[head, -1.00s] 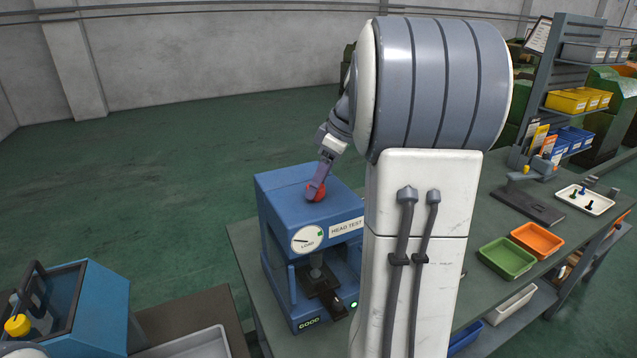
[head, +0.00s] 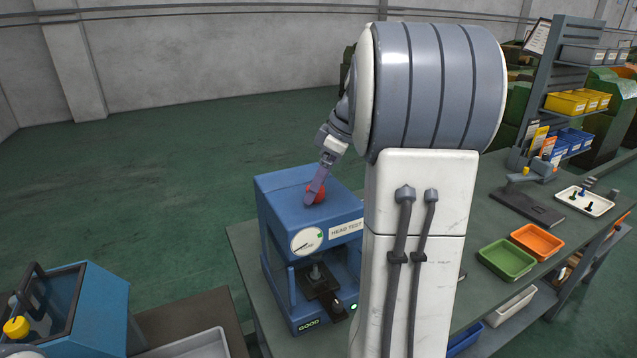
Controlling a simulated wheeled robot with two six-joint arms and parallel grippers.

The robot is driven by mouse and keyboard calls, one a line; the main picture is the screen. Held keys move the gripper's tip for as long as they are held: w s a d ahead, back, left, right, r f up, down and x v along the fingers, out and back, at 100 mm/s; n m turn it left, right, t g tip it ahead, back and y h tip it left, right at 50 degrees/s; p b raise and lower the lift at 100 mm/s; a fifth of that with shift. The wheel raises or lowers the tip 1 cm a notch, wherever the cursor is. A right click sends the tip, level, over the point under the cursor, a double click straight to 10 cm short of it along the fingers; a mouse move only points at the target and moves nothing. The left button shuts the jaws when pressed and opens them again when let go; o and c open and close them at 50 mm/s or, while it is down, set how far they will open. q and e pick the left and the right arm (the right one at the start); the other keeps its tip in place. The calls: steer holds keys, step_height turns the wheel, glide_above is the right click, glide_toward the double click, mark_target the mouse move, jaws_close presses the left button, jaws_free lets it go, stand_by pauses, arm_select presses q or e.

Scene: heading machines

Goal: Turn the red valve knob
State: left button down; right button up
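The red valve knob (head: 317,194) sits on top of the blue head test machine (head: 285,185). My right gripper (head: 313,193) reaches down to the knob from above, and a finger covers the knob's left part. Only one finger shows clearly, so I cannot tell whether it grips the knob or only touches it. The round gauge (head: 307,241) on the machine's front has a needle and a green mark. A lit GOOD label (head: 309,324) and a green light show at the base. My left gripper is not in view.
The machine stands on a grey-green bench (head: 470,275) with a green tray (head: 507,258), an orange tray (head: 537,241) and a white tray (head: 584,201). My white and grey arm hides part of the bench.

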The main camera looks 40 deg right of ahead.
steer(key=v, duration=1)
steer(key=shift+r, duration=0.25)
steer(key=a+f+g, duration=0.1)
steer(key=a+f, duration=0.2)
steer(key=a, duration=0.4)
steer(key=w+a+f+g, duration=0.1)
steer(key=a+f, duration=0.2)
steer(key=a, duration=0.5)
steer(key=a+f+g, duration=0.1)
steer(key=a+f, duration=0.3)
steer(key=a, duration=0.3)
steer(key=s+a+f, duration=0.6)
steer(key=s+a, duration=0.1)
steer(key=s, duration=0.2)
steer(key=s+a+f+g+h, duration=0.1)
steer(key=s+a+f, duration=0.5)
steer(key=s, duration=0.3)
steer(key=shift+a+f+n, duration=0.4)
steer(key=shift+a, duration=0.2)
